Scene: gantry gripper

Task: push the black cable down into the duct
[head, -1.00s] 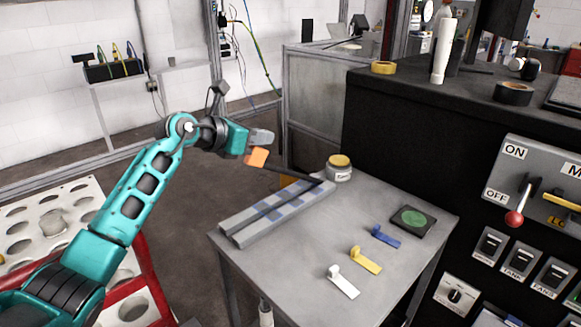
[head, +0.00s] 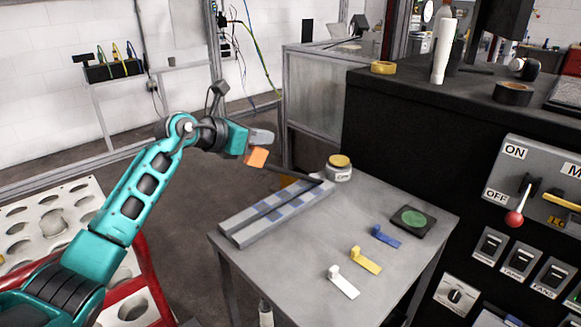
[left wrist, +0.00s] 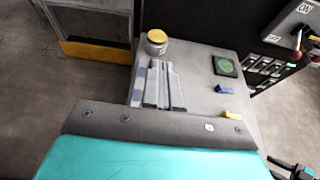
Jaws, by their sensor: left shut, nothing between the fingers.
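The grey duct (head: 262,226) with blue patches lies along the left side of the grey table; it also shows in the left wrist view (left wrist: 176,92).
A yellow-lidded jar (head: 339,170) stands close to the duct's far end. White (head: 342,283), yellow (head: 365,261) and blue (head: 385,237) clips and a green-topped pad (head: 411,218) lie to the right. A black console (head: 385,135) borders the table.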

